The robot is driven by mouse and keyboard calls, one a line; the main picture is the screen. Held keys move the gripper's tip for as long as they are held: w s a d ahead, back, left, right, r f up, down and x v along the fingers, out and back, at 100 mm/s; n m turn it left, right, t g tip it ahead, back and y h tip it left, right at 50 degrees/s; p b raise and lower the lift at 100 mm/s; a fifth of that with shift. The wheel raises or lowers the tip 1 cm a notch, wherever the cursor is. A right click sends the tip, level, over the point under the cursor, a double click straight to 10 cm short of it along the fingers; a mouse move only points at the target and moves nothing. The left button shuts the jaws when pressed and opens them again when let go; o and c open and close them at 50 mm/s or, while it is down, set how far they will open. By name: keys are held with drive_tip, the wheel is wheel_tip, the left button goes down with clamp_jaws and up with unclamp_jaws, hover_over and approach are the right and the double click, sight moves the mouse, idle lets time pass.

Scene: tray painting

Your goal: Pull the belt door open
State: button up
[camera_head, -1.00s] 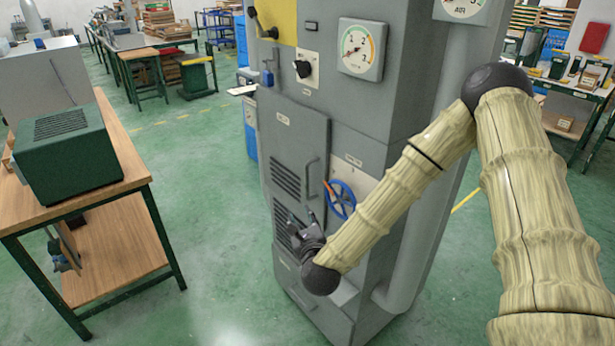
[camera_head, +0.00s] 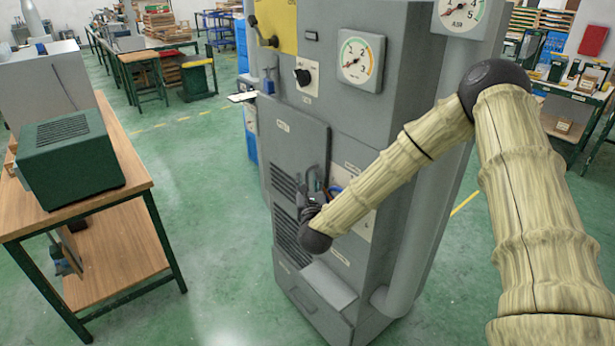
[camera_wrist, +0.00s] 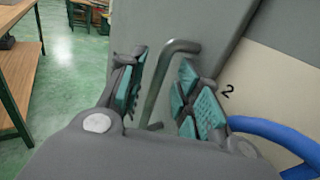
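The belt door (camera_head: 290,140) is the grey panel with slots on the front of the grey machine; it looks closed. Its handle, an upright grey bar (camera_wrist: 168,75), shows in the wrist view between my two fingers. My gripper (camera_head: 317,186) is at the handle in the head view, covering its lower part. In the wrist view my gripper (camera_wrist: 162,90) is open, with one teal-padded finger on each side of the bar. A gap shows on the left side of the bar; contact with the right finger cannot be told.
A blue handwheel (camera_wrist: 265,130) lies close to the right of my gripper. Gauges (camera_head: 361,58) and a black knob (camera_head: 303,75) are above on the machine (camera_head: 400,110). A wooden bench (camera_head: 125,165) with a green box (camera_head: 70,160) stands left. Green floor between is clear.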

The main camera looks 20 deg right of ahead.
drive_tip(key=shift+x, duration=1.2)
clamp_jaws()
